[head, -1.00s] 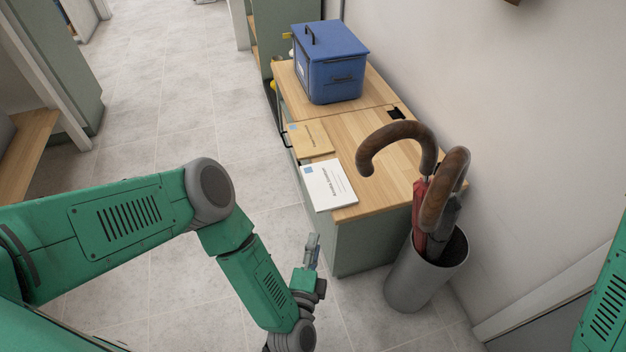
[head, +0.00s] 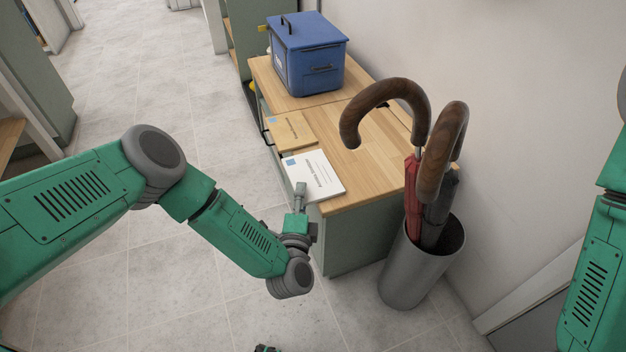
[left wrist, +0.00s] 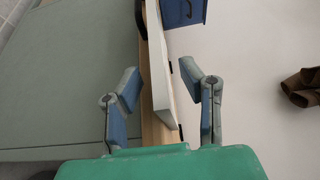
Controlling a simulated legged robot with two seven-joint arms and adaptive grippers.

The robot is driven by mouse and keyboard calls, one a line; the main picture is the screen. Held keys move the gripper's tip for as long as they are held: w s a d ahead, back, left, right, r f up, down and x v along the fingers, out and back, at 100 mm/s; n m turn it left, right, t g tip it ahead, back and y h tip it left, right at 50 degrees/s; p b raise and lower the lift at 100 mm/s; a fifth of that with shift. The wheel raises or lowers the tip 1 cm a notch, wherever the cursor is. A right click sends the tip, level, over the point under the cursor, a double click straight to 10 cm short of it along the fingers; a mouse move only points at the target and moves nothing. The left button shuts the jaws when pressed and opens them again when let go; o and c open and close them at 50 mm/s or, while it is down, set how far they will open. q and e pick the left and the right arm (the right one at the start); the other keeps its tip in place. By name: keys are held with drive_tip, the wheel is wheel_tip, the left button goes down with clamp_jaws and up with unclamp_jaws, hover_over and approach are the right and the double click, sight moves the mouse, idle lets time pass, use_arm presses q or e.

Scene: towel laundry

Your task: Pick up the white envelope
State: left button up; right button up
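The white envelope (head: 326,180), with a blue square and dark print, lies at the near left corner of the wooden cabinet top, its edge by the cabinet's edge. My left gripper (head: 300,190) is at its near left edge. In the left wrist view, my left gripper (left wrist: 158,72) is open, and the envelope (left wrist: 160,85) shows edge-on between the two fingers. The fingers appear apart from it; exact contact cannot be told.
A tan envelope (head: 290,132) lies just behind the white one. A blue lidded box (head: 308,65) stands at the back of the cabinet top (head: 370,165). A grey bin (head: 415,275) with curved-handled umbrellas (head: 432,160) stands at the right. The tiled floor at left is open.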

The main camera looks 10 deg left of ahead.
sight(312, 168)
use_arm(q)
drive_tip(key=shift+w+a+f+b, duration=0.1)
drive_tip(key=shift+w+a+b, duration=0.1)
drive_tip(key=shift+w, duration=0.4)
drive_tip(key=shift+w+a+b, duration=0.1)
drive_tip(key=shift+w+a, duration=0.05)
drive_tip(key=shift+w, duration=0.4)
drive_tip(key=shift+d, duration=0.15)
clamp_jaws()
